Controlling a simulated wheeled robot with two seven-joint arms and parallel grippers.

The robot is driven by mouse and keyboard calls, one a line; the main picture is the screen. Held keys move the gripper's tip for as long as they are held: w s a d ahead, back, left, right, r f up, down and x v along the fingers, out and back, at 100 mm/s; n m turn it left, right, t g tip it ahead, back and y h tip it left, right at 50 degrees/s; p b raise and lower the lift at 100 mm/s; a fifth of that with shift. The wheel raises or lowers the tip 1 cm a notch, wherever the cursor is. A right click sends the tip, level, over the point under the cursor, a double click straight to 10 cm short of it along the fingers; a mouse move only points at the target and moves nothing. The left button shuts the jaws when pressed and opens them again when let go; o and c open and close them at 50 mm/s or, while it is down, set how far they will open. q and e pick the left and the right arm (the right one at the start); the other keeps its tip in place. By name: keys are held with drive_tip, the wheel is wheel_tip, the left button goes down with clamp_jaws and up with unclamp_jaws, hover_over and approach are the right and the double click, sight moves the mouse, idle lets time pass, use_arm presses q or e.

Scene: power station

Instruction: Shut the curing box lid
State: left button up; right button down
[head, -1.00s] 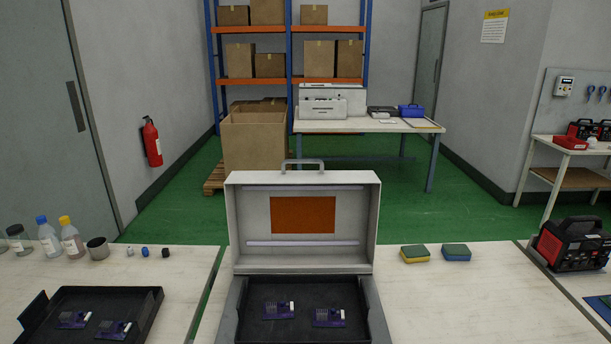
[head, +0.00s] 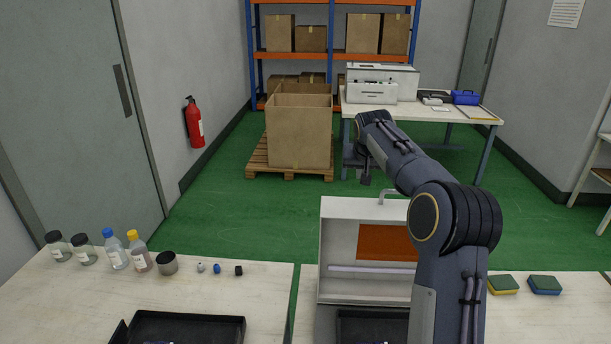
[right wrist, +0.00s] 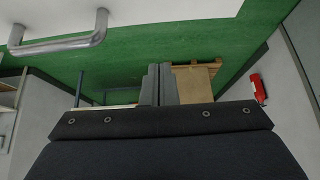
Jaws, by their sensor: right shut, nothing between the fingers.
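The curing box is a light grey case with its lid (head: 338,235) standing open and upright. An orange-brown panel (head: 385,242) shows inside the lid, and a metal handle (head: 392,194) is on its top edge. The box's dark interior (head: 372,326) is partly cut off by the lower picture edge. My right arm covers the lid's right part. My right gripper (head: 365,178) is beyond and above the lid, apart from the handle. In the right wrist view its fingers (right wrist: 159,72) are shut and empty, with the handle (right wrist: 60,45) at the upper left. My left gripper is not in view.
A black tray (head: 188,326) is on the left table. Two sponges (head: 503,285) are on the right. Green floor lies behind the table, with a carton (head: 299,135) on a pallet farther back.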

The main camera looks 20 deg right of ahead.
drive_tip(key=shift+w, duration=0.45)
wheel_tip(320, 180, down, 8)
drive_tip(key=w+p, duration=0.1)
drive_tip(key=p, duration=0.3)
drive_tip(key=shift+d, duration=0.35)
